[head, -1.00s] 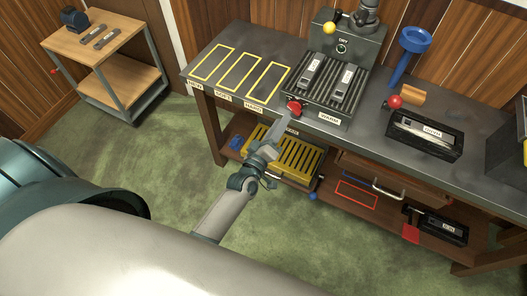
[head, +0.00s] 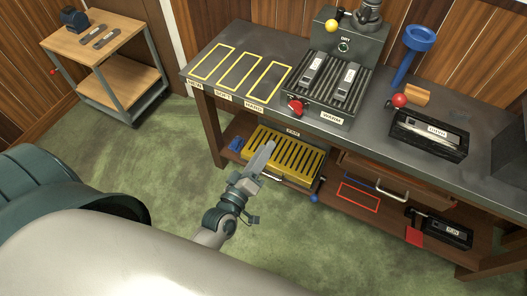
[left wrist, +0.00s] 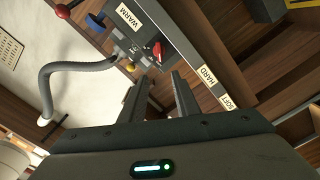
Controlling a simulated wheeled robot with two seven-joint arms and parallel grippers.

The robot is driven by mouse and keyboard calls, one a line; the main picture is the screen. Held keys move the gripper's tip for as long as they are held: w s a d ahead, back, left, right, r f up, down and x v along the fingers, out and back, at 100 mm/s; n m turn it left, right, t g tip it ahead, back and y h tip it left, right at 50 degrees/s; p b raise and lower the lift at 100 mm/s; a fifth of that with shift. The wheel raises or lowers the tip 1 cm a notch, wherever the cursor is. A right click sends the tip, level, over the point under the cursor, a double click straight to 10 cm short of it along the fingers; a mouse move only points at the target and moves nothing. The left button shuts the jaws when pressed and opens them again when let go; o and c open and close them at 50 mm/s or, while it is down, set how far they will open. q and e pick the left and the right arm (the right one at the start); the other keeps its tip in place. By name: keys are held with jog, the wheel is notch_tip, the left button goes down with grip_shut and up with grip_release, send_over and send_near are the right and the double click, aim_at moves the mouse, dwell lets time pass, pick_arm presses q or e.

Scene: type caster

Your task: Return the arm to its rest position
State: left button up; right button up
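My left gripper (head: 266,150) is in front of the bench in the head view, its fingers pointing up toward the front edge. It overlaps the yellow slatted rack on the lower shelf in the picture. In the left wrist view its two fingers (left wrist: 160,92) stand apart with nothing between them. A red knob (left wrist: 157,49) shows beyond the gap. My right gripper is not in view.
The dark-topped bench (head: 222,101) carries a ribbed warmer (head: 320,107) with a red knob (head: 296,105), yellow outlines and a blue funnel (head: 416,40). The yellow rack (head: 300,165) sits below. A wooden cart (head: 130,33) stands far left. Green floor is clear between.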

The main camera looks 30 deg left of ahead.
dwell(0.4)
pick_arm(q)
jog(key=s+d+f+m+g, duration=0.1)
jog(key=s+f+m+g, duration=0.3)
jog(key=f, duration=0.8)
jog(key=s+f+m+g+h, duration=0.15)
jog(key=s+f, duration=0.35)
jog(key=f, duration=0.7)
jog(key=s+d+f+m+g+y, duration=0.15)
jog(key=s+f+g, duration=0.3)
jog(key=f, duration=0.65)
jog(key=s+a+f+m+g, duration=0.2)
jog(key=s+f, duration=0.3)
jog(key=s, duration=0.4)
jog(key=s+a+f+m+g, duration=0.2)
jog(key=s+f, duration=0.4)
jog(key=s, duration=0.3)
jog(key=s+a+f+m+g, duration=0.2)
jog(key=s+f, duration=0.4)
jog(key=s, duration=0.4)
jog(key=shift+a+g+y, duration=0.3)
jog(key=shift+a+g, duration=0.2)
jog(key=shift+a, duration=0.2)
jog(key=shift+d, duration=0.1)
